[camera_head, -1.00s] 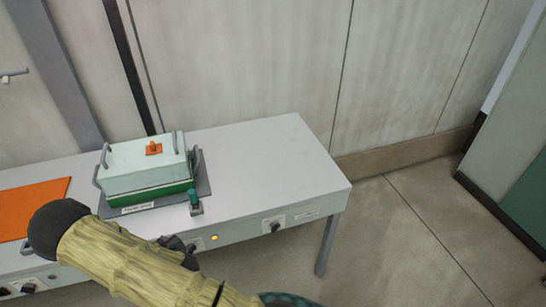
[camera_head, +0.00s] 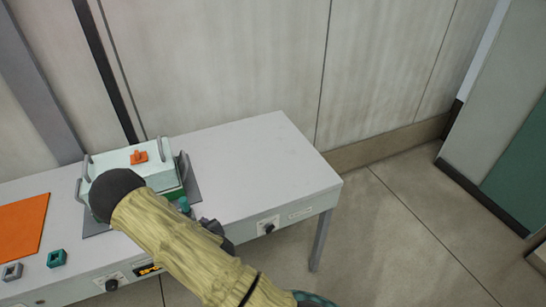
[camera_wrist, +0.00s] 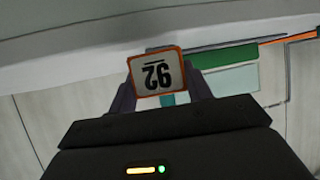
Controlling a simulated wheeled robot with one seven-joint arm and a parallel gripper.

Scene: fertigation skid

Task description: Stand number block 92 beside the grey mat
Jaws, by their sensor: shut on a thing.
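Number block 92 (camera_wrist: 157,75) is a pale block with an orange rim; its 92 appears upside down in the wrist view. My gripper (camera_wrist: 161,88) is shut on it, with a dark finger on either side. In the head view my gripper (camera_head: 214,228) is a dark shape at the table's front edge, mostly behind my arm; I cannot make out the block there. The grey mat (camera_head: 195,188) lies under a pale box, left of my gripper and partly covered by my arm.
The pale box (camera_head: 113,162) has grey handles and an orange knob. A teal lever (camera_head: 184,204) stands near the mat. An orange mat (camera_head: 22,228), a teal block (camera_head: 57,258) and a grey block (camera_head: 12,271) are at left. The table's right half (camera_head: 265,165) is clear.

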